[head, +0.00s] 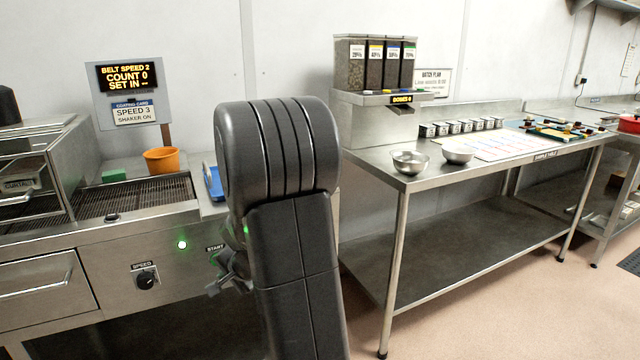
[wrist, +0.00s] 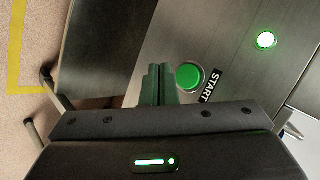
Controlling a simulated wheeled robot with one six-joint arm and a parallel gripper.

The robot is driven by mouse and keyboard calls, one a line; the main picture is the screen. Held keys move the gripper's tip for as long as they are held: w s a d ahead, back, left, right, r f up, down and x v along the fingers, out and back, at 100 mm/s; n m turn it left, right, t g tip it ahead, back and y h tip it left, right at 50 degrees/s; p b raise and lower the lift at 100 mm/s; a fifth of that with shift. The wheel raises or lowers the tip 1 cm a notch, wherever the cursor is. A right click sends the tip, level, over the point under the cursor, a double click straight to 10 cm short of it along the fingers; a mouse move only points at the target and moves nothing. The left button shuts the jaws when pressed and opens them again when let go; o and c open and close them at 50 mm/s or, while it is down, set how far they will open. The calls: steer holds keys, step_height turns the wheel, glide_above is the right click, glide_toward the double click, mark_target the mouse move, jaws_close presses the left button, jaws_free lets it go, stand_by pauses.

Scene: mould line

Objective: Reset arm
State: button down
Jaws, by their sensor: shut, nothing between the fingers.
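My arm stands in the middle of the head view, in front of the coating machine (head: 150,236). My gripper (head: 214,290) shows partly behind the arm, low at the machine's front panel near the START label (head: 216,248). In the wrist view my gripper (wrist: 158,70) is shut, its fingers together and empty. The green START button (wrist: 190,76) is just right of the fingertips there. I cannot tell whether they touch it. The START label (wrist: 210,87) sits beside the button.
A lit green lamp (head: 182,244) and a speed knob (head: 146,278) are on the panel. An orange bucket (head: 161,160) stands on the machine. To the right, a steel table (head: 425,178) holds two metal bowls and a dispenser (head: 375,62). Floor is clear at the right front.

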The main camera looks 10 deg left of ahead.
steer(key=s+d, duration=0.1)
steer(key=s, duration=0.2)
steer(key=s+d+b, duration=0.1)
steer(key=shift+s+d, duration=0.2)
steer(key=shift+d, duration=0.15)
steer(key=shift+w, duration=0.1)
